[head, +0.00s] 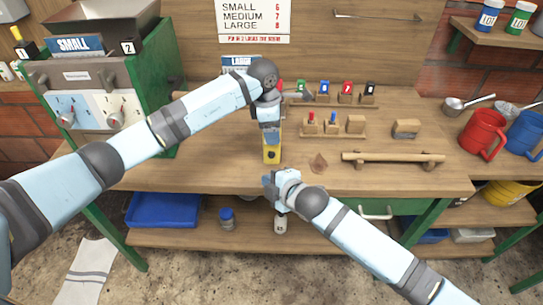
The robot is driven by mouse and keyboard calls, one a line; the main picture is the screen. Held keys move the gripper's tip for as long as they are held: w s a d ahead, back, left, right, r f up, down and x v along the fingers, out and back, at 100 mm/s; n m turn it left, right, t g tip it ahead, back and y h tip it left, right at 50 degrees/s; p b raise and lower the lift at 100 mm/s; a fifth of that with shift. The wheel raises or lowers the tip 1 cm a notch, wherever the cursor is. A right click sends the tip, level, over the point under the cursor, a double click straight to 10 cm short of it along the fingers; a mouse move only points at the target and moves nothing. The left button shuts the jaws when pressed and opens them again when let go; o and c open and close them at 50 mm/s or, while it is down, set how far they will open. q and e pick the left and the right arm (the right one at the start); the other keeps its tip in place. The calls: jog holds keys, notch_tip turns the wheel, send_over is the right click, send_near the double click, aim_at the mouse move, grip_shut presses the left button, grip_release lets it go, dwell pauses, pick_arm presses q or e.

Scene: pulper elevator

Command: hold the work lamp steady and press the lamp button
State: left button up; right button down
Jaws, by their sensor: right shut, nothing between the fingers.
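The work lamp appears to be the small yellow block (271,155) with a dark round spot on its front, standing near the front edge of the workbench. My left gripper (270,137) comes down from above onto its top end and hides that part. Whether its fingers are closed around the lamp is too small to tell. My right gripper (268,181) is shut and empty, in front of and below the lamp, by the bench's front edge. It is apart from the lamp. I cannot make out the lamp button for certain; the dark spot may be it.
A wooden workbench (220,172) bears a green machine (140,75) at left. Wooden holders with coloured pegs (334,126) and a wooden bar (392,157) stand right of the lamp. A small brown piece (318,163) lies nearby. Red (482,133) and blue mugs stand at far right.

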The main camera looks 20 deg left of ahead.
pick_arm(q)
jog(key=shift+o, duration=1.1)
